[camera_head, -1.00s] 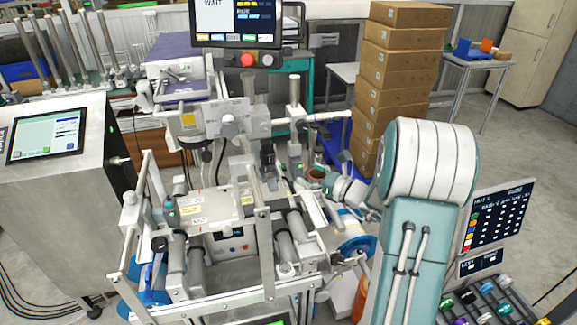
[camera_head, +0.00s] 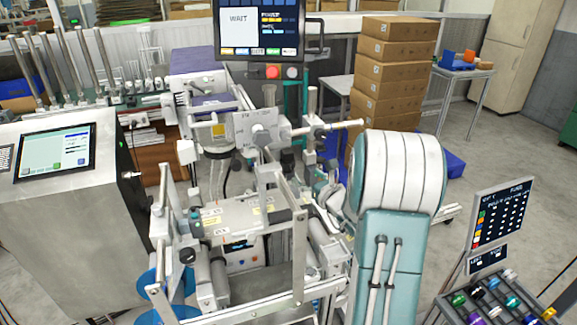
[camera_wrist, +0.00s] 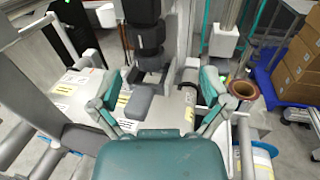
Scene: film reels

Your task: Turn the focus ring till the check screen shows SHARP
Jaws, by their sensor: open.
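In the wrist view my gripper (camera_wrist: 160,83) is open, its two teal fingers apart with nothing held between them. A black stepped cylinder (camera_wrist: 146,38), which looks like the lens, hangs upright beyond the fingers, slightly left of the middle of the gap. I cannot tell which of its bands is the focus ring. In the head view my white and teal arm covers much of my gripper, at the right side of the machine. The screen (camera_head: 258,28) above the machine reads WAIT; it may be the check screen.
A labelled metal plate (camera_wrist: 172,108) lies below the lens. A copper-coloured hollow core (camera_wrist: 243,90) stands to the right of my right finger. Frame bars (camera_head: 300,235) crowd the machine's front. Stacked boxes (camera_head: 392,75) stand behind, and a steel cabinet (camera_head: 70,235) is at left.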

